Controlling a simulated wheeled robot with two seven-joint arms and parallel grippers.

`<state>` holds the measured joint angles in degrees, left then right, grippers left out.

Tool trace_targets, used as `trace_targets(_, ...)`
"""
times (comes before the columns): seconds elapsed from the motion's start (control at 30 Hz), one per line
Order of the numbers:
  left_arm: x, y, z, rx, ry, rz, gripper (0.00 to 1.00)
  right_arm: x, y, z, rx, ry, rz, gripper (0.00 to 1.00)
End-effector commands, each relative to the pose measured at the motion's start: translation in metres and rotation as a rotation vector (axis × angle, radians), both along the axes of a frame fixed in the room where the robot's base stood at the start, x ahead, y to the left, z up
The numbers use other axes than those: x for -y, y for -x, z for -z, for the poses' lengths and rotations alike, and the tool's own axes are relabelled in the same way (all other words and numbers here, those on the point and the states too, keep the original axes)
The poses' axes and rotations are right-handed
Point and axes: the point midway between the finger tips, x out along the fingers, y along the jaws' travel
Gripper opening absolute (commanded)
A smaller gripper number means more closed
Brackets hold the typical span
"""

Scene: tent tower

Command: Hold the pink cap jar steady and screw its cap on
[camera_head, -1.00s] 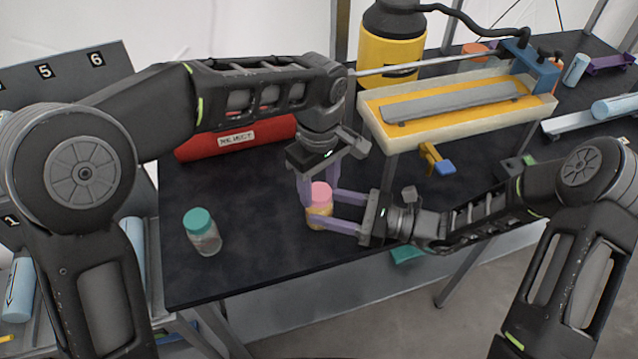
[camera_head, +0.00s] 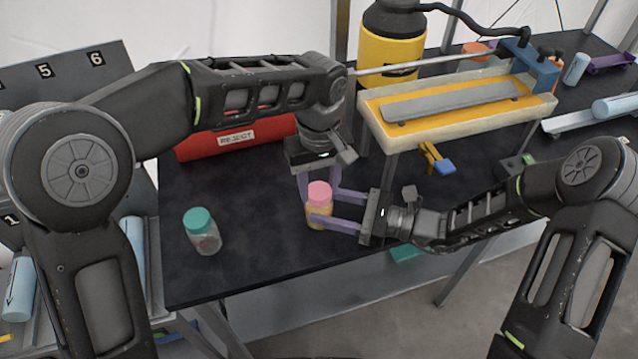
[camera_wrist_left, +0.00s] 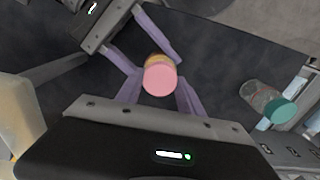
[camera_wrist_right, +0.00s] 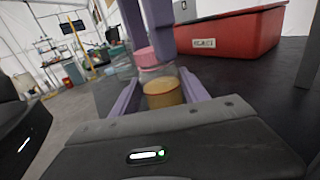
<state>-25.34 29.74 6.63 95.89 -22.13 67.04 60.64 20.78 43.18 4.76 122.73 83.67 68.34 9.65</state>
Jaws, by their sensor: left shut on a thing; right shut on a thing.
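The pink cap jar (camera_head: 318,212) stands upright on the dark table, with yellowish contents and its pink cap (camera_head: 319,191) on top. It also shows in the right wrist view (camera_wrist_right: 162,93). My right gripper (camera_head: 316,222) is shut on the jar's body from the right, low down. My left gripper (camera_head: 319,186) comes from above and behind, shut on the pink cap, with purple fingers on either side of it. In the left wrist view the cap (camera_wrist_left: 160,79) sits between the left fingertips. The cap's thread is hidden, so I cannot tell how tightly it sits.
A teal-capped jar (camera_head: 203,231) stands to the left on the table (camera_head: 260,265). A red reject bin (camera_head: 235,138) lies behind my left gripper. A yellow-topped stand (camera_head: 455,105) is at the back right. The table's front edge is close to the jars.

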Motion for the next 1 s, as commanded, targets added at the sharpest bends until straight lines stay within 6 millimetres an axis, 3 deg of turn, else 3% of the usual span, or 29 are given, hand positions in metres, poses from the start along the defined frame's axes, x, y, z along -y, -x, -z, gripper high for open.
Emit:
trace_targets(0.6, 0.0000, 0.0000, 0.0015, 0.000, 0.002, 1.640, 0.00, -0.0002, 0.0002, -0.0001, 0.000, 0.000, 0.000, 0.00)
trace_targets(0.67, -0.0005, -0.0002, 0.0016, -0.001, 0.002, 1.747, 0.00, -0.0002, 0.0002, -0.0001, 0.000, 0.000, -0.001, 0.00)
trace_targets(0.8, -0.0003, -0.0002, 0.0013, -0.001, 0.000, 1.731, 0.00, -0.0002, 0.0002, -0.0001, 0.000, 0.000, -0.001, 0.00)
trace_targets(0.83, -0.0003, -0.0002, 0.0013, 0.000, -0.001, 1.731, 0.46, -0.0002, 0.0002, -0.0001, 0.000, 0.000, -0.001, 0.00)
trace_targets(1.0, -0.0002, -0.0002, 0.0012, 0.000, 0.000, 1.729, 0.60, -0.0002, 0.0002, 0.0000, 0.000, 0.000, 0.000, 0.00)
